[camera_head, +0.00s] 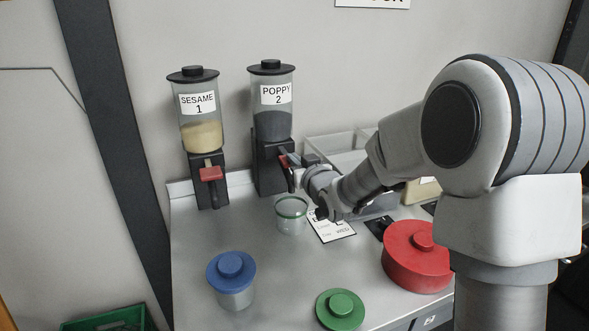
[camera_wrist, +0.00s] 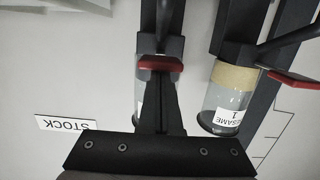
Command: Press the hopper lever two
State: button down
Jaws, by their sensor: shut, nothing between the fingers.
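Hopper two (camera_head: 272,122), labelled POPPY 2, holds dark seed and has a black lid and base. Its red lever (camera_head: 284,160) is partly hidden by my gripper (camera_head: 290,163) in the head view. In the wrist view the red lever (camera_wrist: 160,63) lies across the tips of my gripper (camera_wrist: 160,78). My gripper is shut and empty, with its tips at or very close to the lever; I cannot tell whether they touch. A clear jar with a green rim (camera_head: 291,229) stands on the counter below.
Hopper one (camera_head: 200,115), labelled SESAME 1, stands to the left with its own red lever (camera_head: 210,173). A blue-lidded canister (camera_head: 232,270), a green lid (camera_head: 340,308) and a red lidded pot (camera_head: 415,262) are on the counter. Clear bins (camera_head: 335,148) stand behind my arm.

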notch_tip(320, 180, down, 3)
jog(key=t+y+b, duration=0.1)
jog(key=t+b, duration=0.2)
jog(key=b, duration=1.1)
jog(key=shift+f, duration=0.2)
